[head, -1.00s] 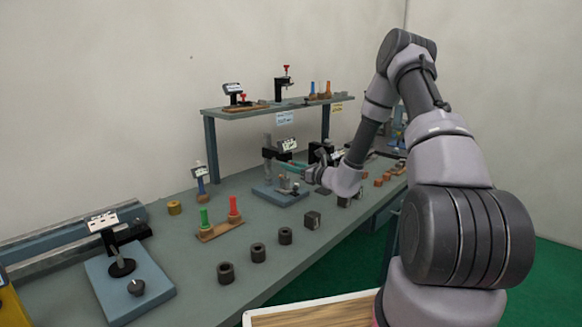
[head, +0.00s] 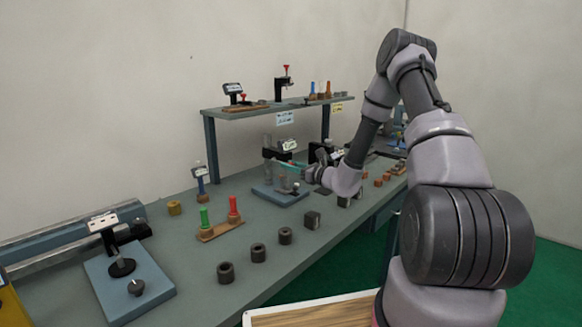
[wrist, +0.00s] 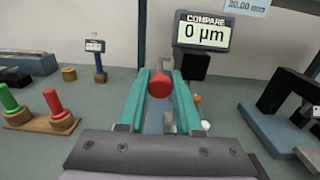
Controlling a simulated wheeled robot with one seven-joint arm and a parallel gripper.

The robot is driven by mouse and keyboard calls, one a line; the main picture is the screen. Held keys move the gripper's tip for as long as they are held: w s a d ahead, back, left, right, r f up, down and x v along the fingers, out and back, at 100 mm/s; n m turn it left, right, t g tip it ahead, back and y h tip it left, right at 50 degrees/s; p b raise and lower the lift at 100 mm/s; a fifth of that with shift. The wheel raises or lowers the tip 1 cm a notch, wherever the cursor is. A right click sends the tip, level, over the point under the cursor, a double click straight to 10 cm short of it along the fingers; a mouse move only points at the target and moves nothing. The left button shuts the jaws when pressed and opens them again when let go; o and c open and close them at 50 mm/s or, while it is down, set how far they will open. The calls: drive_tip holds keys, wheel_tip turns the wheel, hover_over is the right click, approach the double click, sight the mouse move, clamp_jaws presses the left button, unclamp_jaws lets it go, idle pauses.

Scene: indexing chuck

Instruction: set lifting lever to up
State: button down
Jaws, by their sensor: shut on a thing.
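The lifting lever shows as a round red knob (wrist: 159,83) in the wrist view, between the two teal fingers of my gripper (wrist: 160,78). My gripper is shut on this knob. The comparator stand behind it carries a display (wrist: 203,33) reading COMPARE, 0 µm. In the head view my gripper (head: 290,163) is at this stand, above its blue base (head: 282,196). The knob is too small to make out there. The lever's arm and pivot are largely hidden by the fingers.
A wooden holder (head: 221,231) with green and red handled pieces stands left on the bench. Several dark rings and blocks lie along the front edge. A shelf (head: 277,109) with small instruments is behind. Another blue-based stand (wrist: 273,128) is close on the right.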

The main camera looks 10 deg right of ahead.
drive_tip(key=shift+r, duration=0.15)
drive_tip(key=r+g, duration=0.1)
drive_tip(key=r+g+h, duration=0.2)
drive_tip(key=shift+w+a+r, duration=0.2)
drive_tip(key=shift+w, duration=0.1)
drive_tip(key=shift+w+a+r+g+h, duration=0.15)
drive_tip(key=shift+w+r+g+h, duration=0.15)
drive_tip(key=shift+r+g+h, duration=0.35)
drive_tip(key=shift+w+a+r+g+h, duration=0.2)
drive_tip(key=shift+r+g+h, duration=0.25)
drive_tip(key=shift+g, duration=0.3)
drive_tip(key=c, duration=0.6)
unclamp_jaws()
drive_tip(key=v, duration=1)
drive_tip(key=shift+s+d+r, duration=0.15)
drive_tip(key=shift+s+r, duration=0.05)
drive_tip(key=shift+r, duration=0.15)
